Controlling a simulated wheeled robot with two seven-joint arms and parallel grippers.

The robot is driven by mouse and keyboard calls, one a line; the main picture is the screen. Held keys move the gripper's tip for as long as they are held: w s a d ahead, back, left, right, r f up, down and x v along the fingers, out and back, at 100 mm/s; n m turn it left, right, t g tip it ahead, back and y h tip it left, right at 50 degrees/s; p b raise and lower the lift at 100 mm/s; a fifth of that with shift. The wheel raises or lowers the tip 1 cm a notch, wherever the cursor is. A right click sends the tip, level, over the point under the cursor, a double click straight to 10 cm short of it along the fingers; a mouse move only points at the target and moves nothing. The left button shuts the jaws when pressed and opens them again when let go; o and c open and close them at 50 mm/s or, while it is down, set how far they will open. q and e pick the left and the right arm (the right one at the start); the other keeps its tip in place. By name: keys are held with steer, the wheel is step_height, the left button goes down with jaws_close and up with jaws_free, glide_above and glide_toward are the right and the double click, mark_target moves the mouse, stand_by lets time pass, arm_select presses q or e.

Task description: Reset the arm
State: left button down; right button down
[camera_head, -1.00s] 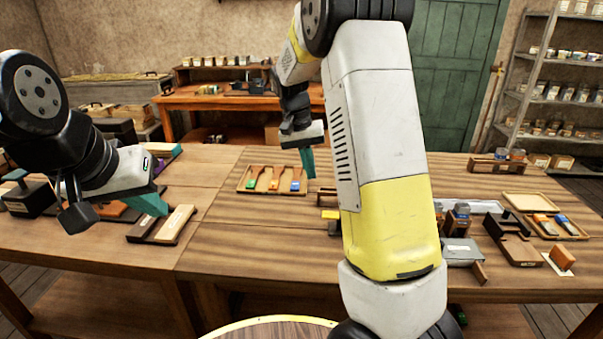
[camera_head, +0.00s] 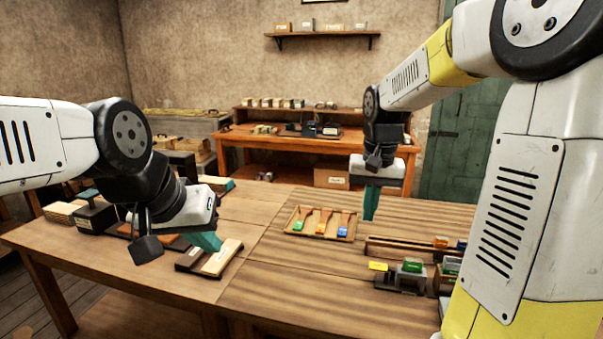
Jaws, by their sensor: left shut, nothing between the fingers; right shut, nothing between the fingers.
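My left gripper (camera_head: 207,241) comes in from the left on a white and black arm. Its teal fingers are shut and empty, above or beside a pale wooden block in a dark holder (camera_head: 212,260) on the table; I cannot tell if they touch. My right gripper (camera_head: 371,204) hangs from the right arm with its teal fingers pointing down, shut and empty. It is just right of a shallow wooden tray (camera_head: 290,221) holding several wooden-handled tools with green, orange and blue ends. The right arm's large links hide the right side of the table.
The wooden table (camera_head: 270,290) has bare room in its front middle. A small block fixture with yellow and green parts (camera_head: 408,277) and a long wooden rack (camera_head: 400,248) stand at the right. Dark boxes (camera_head: 97,214) stand at the left. A back workbench (camera_head: 290,146) is behind.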

steer(key=s+a+r+n+t+y, duration=0.1)
steer(key=s+r+t, duration=0.1)
steer(key=s, duration=0.6)
steer(key=s+a+r+n+t+y, duration=0.1)
steer(key=s+r+t, duration=0.1)
steer(key=s, duration=0.7)
steer(key=shift+s+a+n+t, duration=0.15)
steer(key=shift+a+n+t, duration=0.15)
steer(key=shift+a+t, duration=0.1)
steer(key=shift+d+r, duration=0.1)
